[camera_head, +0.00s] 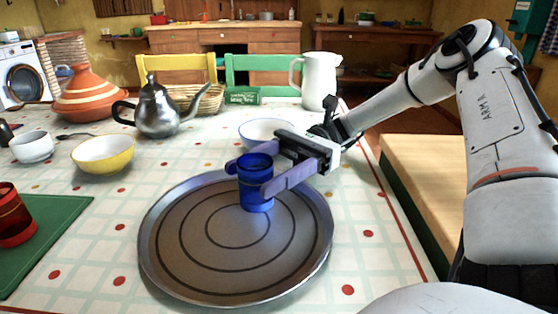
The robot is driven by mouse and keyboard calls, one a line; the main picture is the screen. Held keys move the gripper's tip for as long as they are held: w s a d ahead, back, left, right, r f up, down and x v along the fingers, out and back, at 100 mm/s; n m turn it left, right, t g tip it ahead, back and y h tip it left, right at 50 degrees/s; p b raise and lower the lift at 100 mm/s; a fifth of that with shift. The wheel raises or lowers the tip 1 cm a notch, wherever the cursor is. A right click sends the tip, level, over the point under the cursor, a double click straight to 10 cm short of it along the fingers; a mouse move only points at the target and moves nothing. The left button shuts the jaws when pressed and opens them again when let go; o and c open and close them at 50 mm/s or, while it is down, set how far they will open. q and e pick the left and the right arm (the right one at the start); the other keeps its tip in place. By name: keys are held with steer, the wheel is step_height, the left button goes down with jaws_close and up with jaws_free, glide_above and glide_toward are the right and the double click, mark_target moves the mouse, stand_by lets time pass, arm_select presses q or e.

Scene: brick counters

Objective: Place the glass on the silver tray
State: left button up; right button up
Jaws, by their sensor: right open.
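The blue glass (257,195) is upright at the back part of the round silver tray (170,270), and its base appears to rest on the tray. My right gripper (250,178) reaches in from the right, with one finger on each side of the glass. Its jaws are open around the glass. The near finger hides part of the glass's right side. My left gripper is not in view.
A white-and-blue bowl (262,127) stands behind my gripper, and a white pitcher (318,82) is at the back right. A metal teapot (158,110), yellow bowl (103,155) and red glass (12,215) are at left. The tray's front is clear.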

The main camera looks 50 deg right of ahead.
steer(key=d, duration=1)
steer(key=shift+s+f+b, duration=0.2)
steer(key=shift+s+b, duration=0.15)
steer(key=shift+s, duration=0.05)
steer(key=shift+d, duration=0.3)
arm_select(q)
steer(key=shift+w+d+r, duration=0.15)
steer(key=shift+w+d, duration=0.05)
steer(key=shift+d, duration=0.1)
arm_select(e)
steer(key=shift+s+d+r, duration=0.1)
steer(key=shift+d+r, duration=0.05)
steer(key=shift+d, duration=0.35)
